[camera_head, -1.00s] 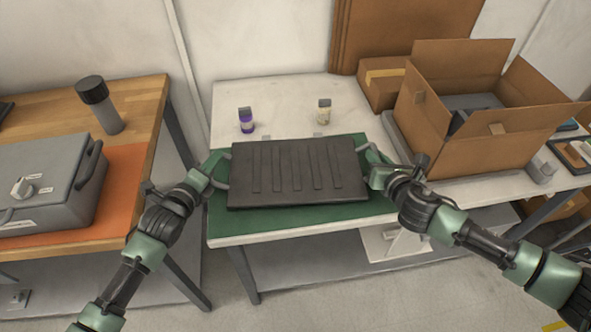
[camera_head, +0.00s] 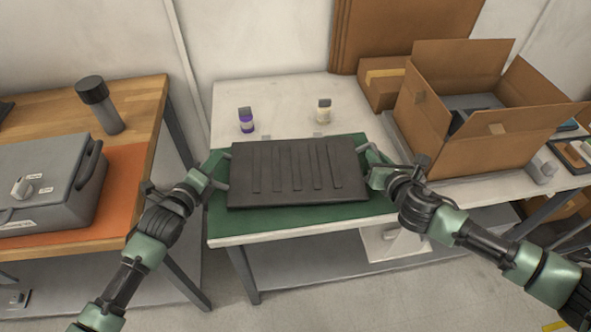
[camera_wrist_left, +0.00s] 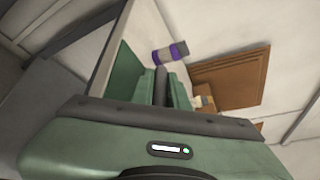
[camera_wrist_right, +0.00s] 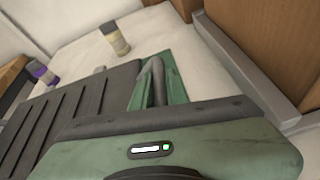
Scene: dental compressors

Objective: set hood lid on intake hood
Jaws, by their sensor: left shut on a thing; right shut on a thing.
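The dark grey ribbed lid (camera_head: 298,172) lies level over the green mat (camera_head: 230,222), with a looped handle at each side. Its ribbed top also shows in the right wrist view (camera_wrist_right: 62,118). My left gripper (camera_head: 219,184) is shut on the left handle; the grey bar (camera_wrist_left: 161,84) shows between its fingers. My right gripper (camera_head: 374,168) is shut on the right handle, whose bar (camera_wrist_right: 152,84) shows between its fingers. I cannot make out the intake hood; anything under the lid is hidden, and I cannot tell whether the lid touches something below.
A purple-labelled bottle (camera_head: 246,121) and a pale-labelled bottle (camera_head: 324,111) stand behind the lid. An open cardboard box (camera_head: 480,140) stands at right. A wooden table (camera_head: 140,105) at left holds a grey case (camera_head: 50,180) and a dark-capped cylinder (camera_head: 108,115).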

